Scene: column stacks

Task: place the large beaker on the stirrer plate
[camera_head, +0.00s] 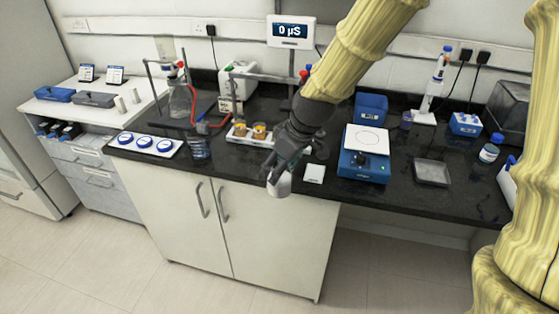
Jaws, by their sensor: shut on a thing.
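The stirrer plate (366,140) is a blue box with a white top and a dark knob, standing on the black bench right of my gripper. Its white top is bare. My gripper (279,178) is at the bench's front edge, left of the stirrer plate and apart from it. It is shut on a pale, small-looking thing (279,188), which seems to be the large beaker; the fingers hide much of it, and its outline is hard to tell.
A glass vessel with bluish liquid (200,149) stands near the front edge. A tray with amber-filled vessels (252,135) is behind my gripper. A white square (314,173) lies left of the stirrer plate, a grey tray (432,172) to its right.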

